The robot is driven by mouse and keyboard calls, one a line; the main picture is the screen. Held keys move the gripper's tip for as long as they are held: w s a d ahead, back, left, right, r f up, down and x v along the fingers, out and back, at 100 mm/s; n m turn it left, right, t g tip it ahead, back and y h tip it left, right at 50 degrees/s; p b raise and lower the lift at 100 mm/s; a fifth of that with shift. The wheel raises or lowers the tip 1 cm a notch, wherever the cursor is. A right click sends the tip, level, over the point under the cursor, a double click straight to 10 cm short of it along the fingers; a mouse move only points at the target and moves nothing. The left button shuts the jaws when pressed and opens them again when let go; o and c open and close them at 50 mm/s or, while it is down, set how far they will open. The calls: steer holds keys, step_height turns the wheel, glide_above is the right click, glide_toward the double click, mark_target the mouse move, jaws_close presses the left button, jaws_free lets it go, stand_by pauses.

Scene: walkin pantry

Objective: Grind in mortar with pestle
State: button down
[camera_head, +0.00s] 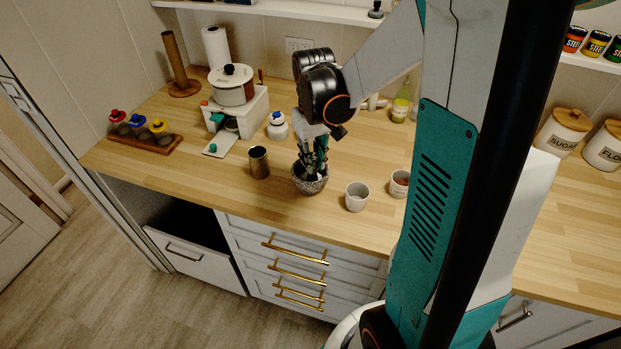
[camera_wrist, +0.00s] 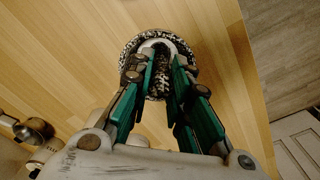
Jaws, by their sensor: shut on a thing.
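The mortar (camera_head: 311,184) is a speckled black-and-white stone bowl on the wooden counter near its front edge. In the wrist view the mortar (camera_wrist: 128,48) lies straight below my gripper (camera_wrist: 166,50), and its speckled rim shows around the fingertips. My gripper (camera_head: 313,168) points down into the bowl. It is shut on the pestle (camera_wrist: 170,88), a speckled piece seen between the fingers. The pestle's lower end is hidden inside the bowl, so I cannot tell whether it touches the bottom.
A metal cup (camera_head: 259,162) stands close left of the mortar. A white cup (camera_head: 357,197) and another cup (camera_head: 400,184) stand to the right. A white bottle (camera_head: 277,127) and a toy-like stove with a pot (camera_head: 233,86) are behind left. Bare counter lies at front left.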

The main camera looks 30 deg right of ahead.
steer(key=shift+d, duration=0.15)
steer(key=shift+w+d, duration=0.1)
steer(key=shift+d, duration=0.25)
steer(key=shift+w, duration=0.8)
steer(key=shift+w+a, duration=0.45)
step_height(320, 180, up, 9)
steer(key=p, duration=0.5)
steer(key=shift+f+p, duration=0.2)
steer(key=shift+p, duration=0.15)
stand_by(0.4)
